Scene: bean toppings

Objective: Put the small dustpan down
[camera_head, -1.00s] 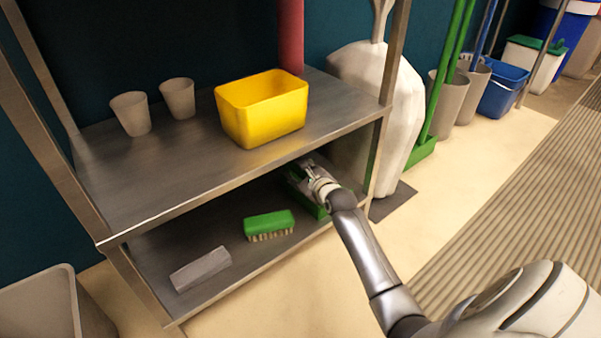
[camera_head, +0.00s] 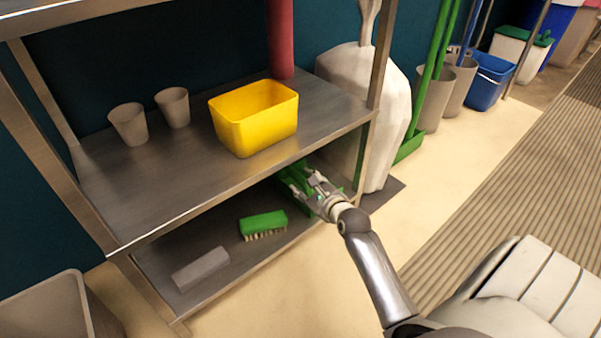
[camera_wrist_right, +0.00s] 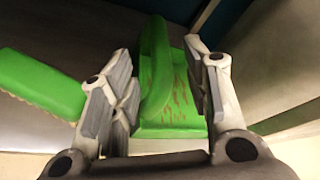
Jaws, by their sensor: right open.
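The small green dustpan (camera_head: 289,180) rests on the lower shelf (camera_head: 238,272) of the metal rack, near its right end and partly under the upper shelf. It also shows in the wrist view (camera_wrist_right: 182,92), with its handle pointing up toward the camera and reddish-brown marks on its pan. My right gripper (camera_head: 312,191) is at the dustpan, at the shelf's front edge. In the wrist view its fingers (camera_wrist_right: 165,90) are spread, one on each side of the handle, with gaps visible. My left gripper is not in view.
A green brush (camera_head: 263,224) and a grey block (camera_head: 201,269) lie left of the dustpan on the lower shelf. The upper shelf holds a yellow tub (camera_head: 254,130) and two grey cups. A rack post (camera_head: 366,150) stands close right of my gripper.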

